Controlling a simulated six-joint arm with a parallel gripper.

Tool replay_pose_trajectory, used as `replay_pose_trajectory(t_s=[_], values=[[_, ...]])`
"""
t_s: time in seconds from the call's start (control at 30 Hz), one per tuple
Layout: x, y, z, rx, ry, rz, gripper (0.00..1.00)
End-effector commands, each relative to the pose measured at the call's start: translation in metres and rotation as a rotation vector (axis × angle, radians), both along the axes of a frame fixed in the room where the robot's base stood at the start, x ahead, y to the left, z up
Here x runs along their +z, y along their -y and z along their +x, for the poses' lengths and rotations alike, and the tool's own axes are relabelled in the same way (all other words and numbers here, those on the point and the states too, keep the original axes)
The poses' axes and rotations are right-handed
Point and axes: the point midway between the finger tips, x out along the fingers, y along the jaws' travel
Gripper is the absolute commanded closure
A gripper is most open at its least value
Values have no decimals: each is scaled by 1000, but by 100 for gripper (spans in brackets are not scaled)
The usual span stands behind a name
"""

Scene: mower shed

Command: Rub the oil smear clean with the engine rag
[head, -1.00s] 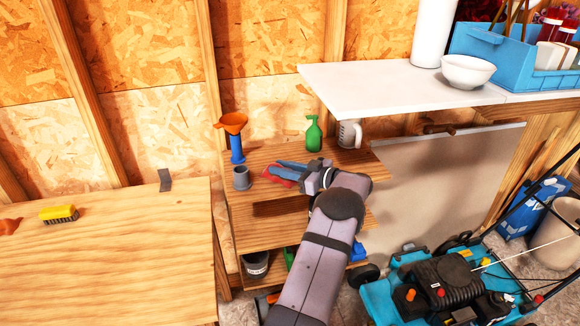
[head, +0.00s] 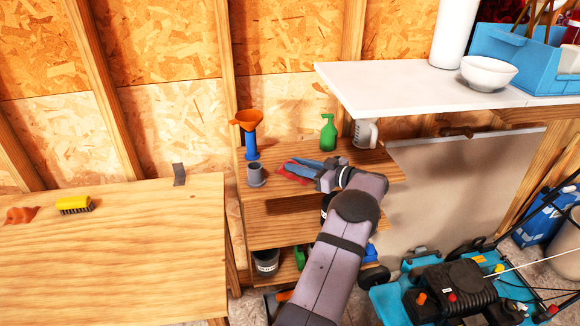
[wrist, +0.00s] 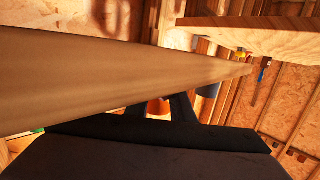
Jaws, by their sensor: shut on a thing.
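A red cloth, which I take for the engine rag (head: 290,174), lies on the top shelf of the small wooden rack in the head view. My gripper (head: 308,166) reaches over that shelf from the right, its bluish fingers shut on the cloth. In the wrist view, my dark gripper fingers (wrist: 160,108) show low in the middle, with a bit of orange-red between them; much is hidden by a broad tan surface. I cannot make out the oil smear in either view.
A white counter (head: 400,88) overhangs at right. The left bench (head: 120,250) holds a yellow brush (head: 75,205).

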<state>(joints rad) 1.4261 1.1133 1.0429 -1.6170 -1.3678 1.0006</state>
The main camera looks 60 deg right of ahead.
Motion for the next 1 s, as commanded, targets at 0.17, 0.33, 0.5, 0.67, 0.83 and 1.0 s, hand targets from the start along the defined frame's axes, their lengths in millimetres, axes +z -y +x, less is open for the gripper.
replay_pose_trajectory(t_s=[0.17,0.33,0.5,0.67,0.83,1.0], values=[[-2,12,-12,-1,0,0,100],[-2,22,-22,-1,0,-1,100],[-2,30,-30,-1,0,0,100],[-1,36,-37,0,-1,0,100],[1,29,-29,1,-1,4,100],[1,20,-20,3,-1,2,100]])
